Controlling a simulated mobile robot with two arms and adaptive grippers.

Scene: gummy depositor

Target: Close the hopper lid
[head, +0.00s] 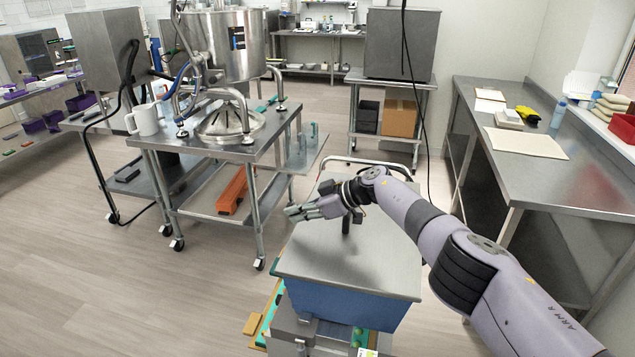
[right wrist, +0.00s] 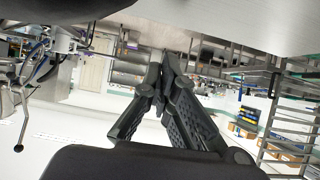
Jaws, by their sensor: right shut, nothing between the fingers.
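The hopper lid (head: 345,265) is a flat grey metal plate over the blue hopper (head: 345,304) at the bottom centre of the head view. It looks level on the hopper; I cannot tell whether a small gap remains along the edges. My right gripper (head: 291,212) is shut and empty, above the lid's far left part, pointing left. A short dark upright part (head: 346,226) shows below my wrist. In the right wrist view the dark fingers of this gripper (right wrist: 166,62) are together with nothing between them. My left gripper is not in view.
A steel cart (head: 200,140) with a metal kettle (head: 232,48) and white jugs (head: 145,119) stands to the left. A long steel bench (head: 535,172) runs along the right. Open floor (head: 110,270) lies to the left of the hopper.

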